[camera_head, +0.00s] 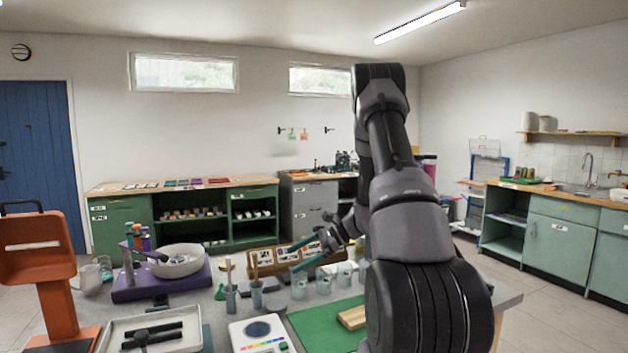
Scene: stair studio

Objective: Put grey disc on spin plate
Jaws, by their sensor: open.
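My gripper (303,254) is open, its two teal-tipped fingers apart with nothing seen between them. It is above the middle of the work table, near a wooden rack. A white device (240,339) with a dark round plate (257,329) and coloured marks sits at the table's front; it may be the spin plate, and the round top looks bare. My arm hides part of the table's right side.
Glass beakers (299,289) and cups holding tools (231,298) stand close below my gripper. A white bowl (178,262) on a purple stand, a pale tray (112,326) and an orange stand (48,270) crowd the left. A green mat (310,325) bears a wooden block (352,318).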

